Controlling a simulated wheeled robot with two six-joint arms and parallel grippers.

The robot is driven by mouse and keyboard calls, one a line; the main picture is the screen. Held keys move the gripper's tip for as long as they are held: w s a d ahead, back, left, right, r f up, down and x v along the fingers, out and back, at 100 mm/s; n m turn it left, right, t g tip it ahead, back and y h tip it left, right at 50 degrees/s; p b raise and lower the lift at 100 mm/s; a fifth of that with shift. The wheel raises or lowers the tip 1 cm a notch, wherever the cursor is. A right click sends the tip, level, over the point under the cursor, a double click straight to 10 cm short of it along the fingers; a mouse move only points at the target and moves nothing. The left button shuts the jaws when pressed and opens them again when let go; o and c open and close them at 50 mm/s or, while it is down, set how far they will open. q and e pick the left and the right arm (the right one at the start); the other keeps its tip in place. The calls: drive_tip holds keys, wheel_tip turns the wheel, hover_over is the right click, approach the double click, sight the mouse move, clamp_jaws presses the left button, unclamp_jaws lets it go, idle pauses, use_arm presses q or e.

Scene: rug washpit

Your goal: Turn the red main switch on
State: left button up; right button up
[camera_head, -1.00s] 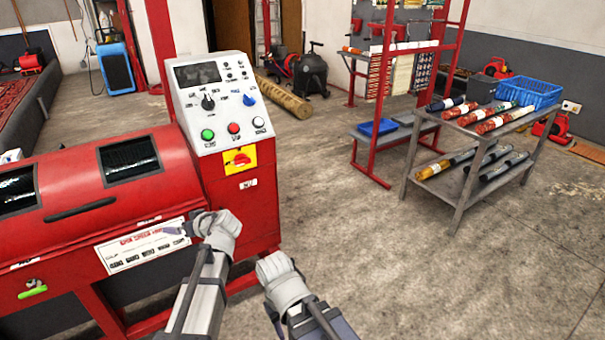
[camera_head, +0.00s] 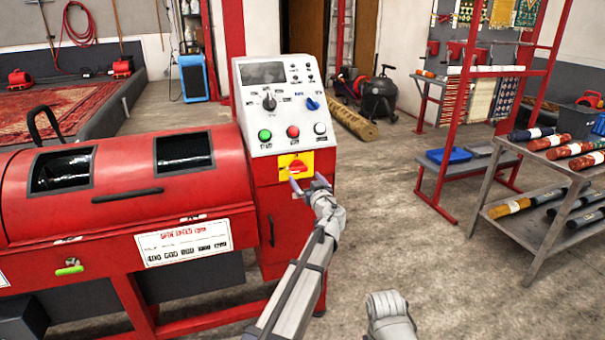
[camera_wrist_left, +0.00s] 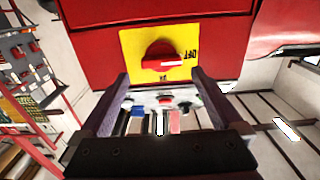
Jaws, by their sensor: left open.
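The red main switch (camera_head: 297,168) is a red rotary knob on a yellow plate (camera_head: 285,161), low on the front of the red machine's control cabinet. In the left wrist view the knob (camera_wrist_left: 162,56) sits ahead of the jaws, on the yellow plate (camera_wrist_left: 130,42) with "OFF" lettering at its right. My left gripper (camera_head: 308,181) is open just in front of the plate. Its two fingers (camera_wrist_left: 161,85) are spread either side of the knob's line, with nothing between them; contact cannot be told. My right gripper (camera_head: 388,312) is at the bottom edge, its jaws not clear.
Green, red and white buttons (camera_head: 293,132) and a blue knob (camera_head: 312,103) sit on the sloped panel above the switch. The red machine (camera_head: 110,205) extends left. A grey cart (camera_head: 545,235) with rolled rugs stands right. The floor between is clear.

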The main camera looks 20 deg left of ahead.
sight(299, 171)
use_arm(q)
drive_tip(key=x, duration=0.5)
drive_tip(key=shift+w+a, duration=0.25)
drive_tip(key=shift+w, duration=0.05)
drive_tip(key=shift+s, duration=0.1)
drive_tip(key=c, duration=1.2)
